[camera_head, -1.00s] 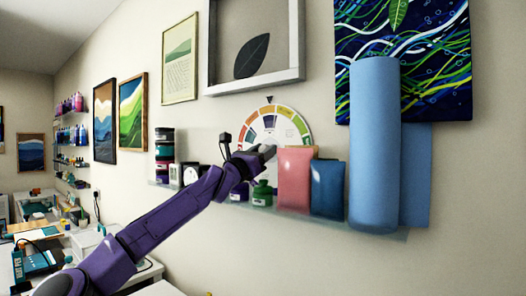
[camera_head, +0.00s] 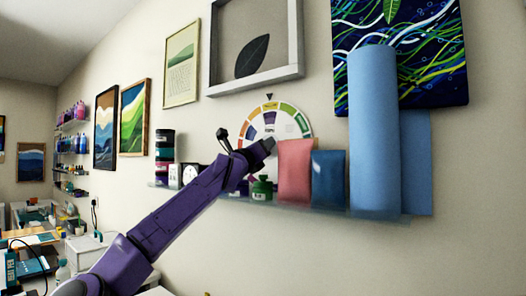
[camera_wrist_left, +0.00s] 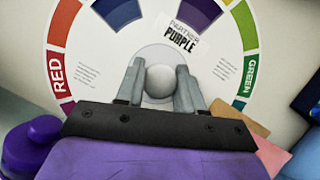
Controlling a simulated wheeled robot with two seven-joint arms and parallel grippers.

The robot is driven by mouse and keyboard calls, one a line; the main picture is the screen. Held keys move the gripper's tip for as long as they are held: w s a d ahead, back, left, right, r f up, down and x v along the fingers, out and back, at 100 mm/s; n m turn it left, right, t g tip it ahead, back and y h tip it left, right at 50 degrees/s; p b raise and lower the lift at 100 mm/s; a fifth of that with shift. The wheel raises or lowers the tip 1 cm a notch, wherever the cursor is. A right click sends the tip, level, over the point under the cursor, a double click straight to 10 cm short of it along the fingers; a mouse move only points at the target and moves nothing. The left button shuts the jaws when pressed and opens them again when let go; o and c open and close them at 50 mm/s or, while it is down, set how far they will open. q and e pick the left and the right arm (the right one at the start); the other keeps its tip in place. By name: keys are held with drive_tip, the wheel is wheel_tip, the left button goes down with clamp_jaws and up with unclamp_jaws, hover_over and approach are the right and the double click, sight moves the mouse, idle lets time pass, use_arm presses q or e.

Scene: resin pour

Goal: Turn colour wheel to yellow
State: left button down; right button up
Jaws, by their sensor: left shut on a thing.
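The colour wheel (camera_head: 292,122) is a round white disc with a coloured rim, mounted on the wall behind the shelf. A small black pointer (camera_head: 269,96) sits above its top edge, and the yellow segment (camera_head: 270,106) lies under it. Orange is to the left and green to the right. My left gripper (camera_head: 268,145) reaches the wheel's centre. In the left wrist view its two fingers (camera_wrist_left: 160,88) are shut on the round pale knob (camera_wrist_left: 159,80). A label beside it reads "partner purple" (camera_wrist_left: 182,36). My right gripper is not in view.
The glass shelf (camera_head: 300,210) holds a pink pouch (camera_head: 295,172), a blue pouch (camera_head: 328,178) and a tall blue roll (camera_head: 374,140) right of my gripper. A small green jar (camera_head: 262,189) stands under my wrist. A framed leaf (camera_head: 254,56) hangs above.

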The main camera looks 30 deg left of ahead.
use_arm(q)
drive_tip(key=c, duration=0.7)
unclamp_jaws()
drive_tip(key=b+v, duration=0.2)
drive_tip(key=f+b+v, duration=0.1)
drive_tip(key=b+v, duration=0.2)
drive_tip(key=shift+w, duration=0.1)
drive_tip(key=v, duration=0.1)
drive_tip(key=b+v, duration=0.1)
drive_tip(key=v, duration=0.1)
drive_tip(key=r+b+v, duration=0.1)
drive_tip(key=v, duration=0.1)
drive_tip(key=shift+s+f, duration=0.1)
drive_tip(key=shift+s, duration=0.2)
drive_tip(key=shift+w, duration=0.1)
